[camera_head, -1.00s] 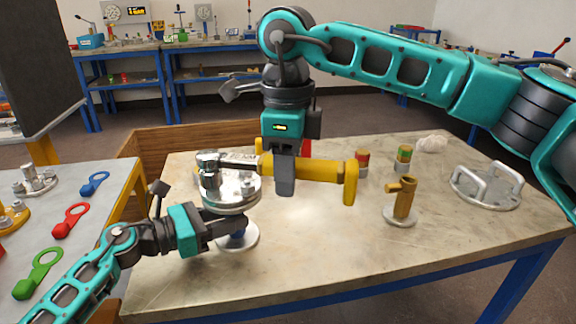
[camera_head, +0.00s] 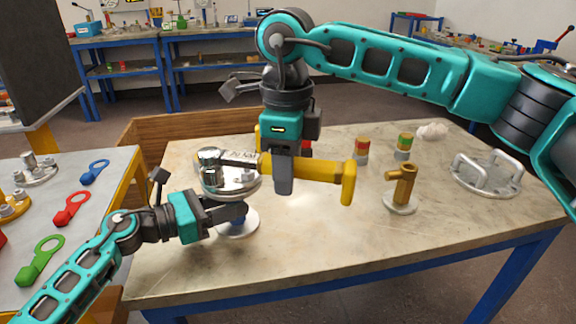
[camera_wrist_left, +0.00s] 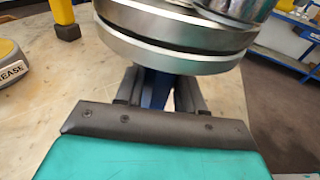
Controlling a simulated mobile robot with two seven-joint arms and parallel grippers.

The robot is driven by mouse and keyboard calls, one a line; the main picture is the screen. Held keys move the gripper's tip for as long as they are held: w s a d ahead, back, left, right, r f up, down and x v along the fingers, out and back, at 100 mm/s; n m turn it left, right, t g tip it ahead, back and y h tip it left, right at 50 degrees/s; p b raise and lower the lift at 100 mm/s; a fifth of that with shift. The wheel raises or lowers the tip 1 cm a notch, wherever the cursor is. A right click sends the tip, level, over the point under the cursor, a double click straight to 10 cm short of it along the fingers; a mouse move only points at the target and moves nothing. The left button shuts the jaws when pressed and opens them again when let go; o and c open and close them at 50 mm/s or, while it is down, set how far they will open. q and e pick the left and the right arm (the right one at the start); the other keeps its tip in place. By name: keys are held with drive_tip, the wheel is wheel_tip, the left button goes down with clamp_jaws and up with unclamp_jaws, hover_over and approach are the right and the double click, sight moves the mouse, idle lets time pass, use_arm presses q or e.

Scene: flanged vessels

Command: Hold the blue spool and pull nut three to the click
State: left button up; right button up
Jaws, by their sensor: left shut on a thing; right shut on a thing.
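The blue spool (camera_head: 237,224) stands on the table, mostly hidden by my left gripper (camera_head: 238,212); it carries a round metal flange (camera_head: 232,186) on top. My left gripper is shut on the spool's blue neck (camera_wrist_left: 156,88) just under the flange pair, as the left wrist view shows. My right gripper (camera_head: 284,180) points down and is shut on the yellow torque wrench (camera_head: 320,170). The wrench's head end reaches over the flange, and its yellow handle end (camera_head: 349,183) is at the right. The nuts on the flange are too small or hidden to tell apart.
A brass post on a round base (camera_head: 402,190) and a metal plate with two handles (camera_head: 487,176) stand at the right. Two banded cans (camera_head: 362,150) (camera_head: 404,146) and a white rag (camera_head: 432,131) are behind. Coloured ring spanners (camera_head: 71,209) lie on the left table. The table's front is clear.

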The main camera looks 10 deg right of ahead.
drive_tip(key=shift+s+a+m, duration=0.2)
drive_tip(key=shift+s+m, duration=0.25)
drive_tip(key=shift+m, duration=0.05)
drive_tip(key=shift+r, duration=2.55)
use_arm(q)
drive_tip(key=o, duration=1)
drive_tip(key=shift+a, duration=0.1)
